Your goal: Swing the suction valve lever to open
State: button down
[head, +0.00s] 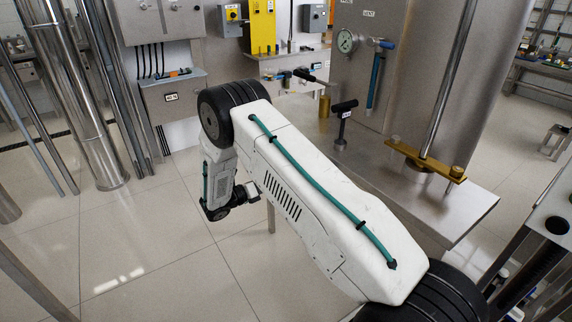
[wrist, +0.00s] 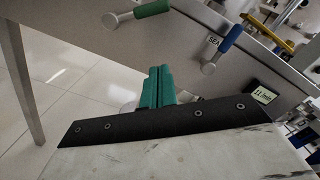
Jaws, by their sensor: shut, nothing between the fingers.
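In the wrist view my gripper (wrist: 157,87) shows as two teal fingers pressed together, shut and empty. Beyond the fingers, a green-handled lever (wrist: 151,8) and a blue-handled lever (wrist: 229,38) stick out from a grey steel face, each beside a round metal end. The fingers are apart from both. A label partly reading "SEA" sits by the blue one; no readable label marks the suction valve lever, so I cannot tell which it is. In the head view my arm hangs left of the steel skid, and the fingertips cannot be made out.
A steel skid top (head: 432,200) carries a black T-handle (head: 343,107) and a brass clamp bar (head: 427,160). A pressure gauge (head: 346,41) and blue handle (head: 386,43) are on the vessel. A table-like leg (wrist: 22,80) stands left in the wrist view.

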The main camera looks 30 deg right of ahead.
jog(key=w+d+r, duration=0.3)
jog(key=d, duration=0.7)
jog(key=shift+d+r, duration=0.2)
jog(key=shift+d, duration=0.1)
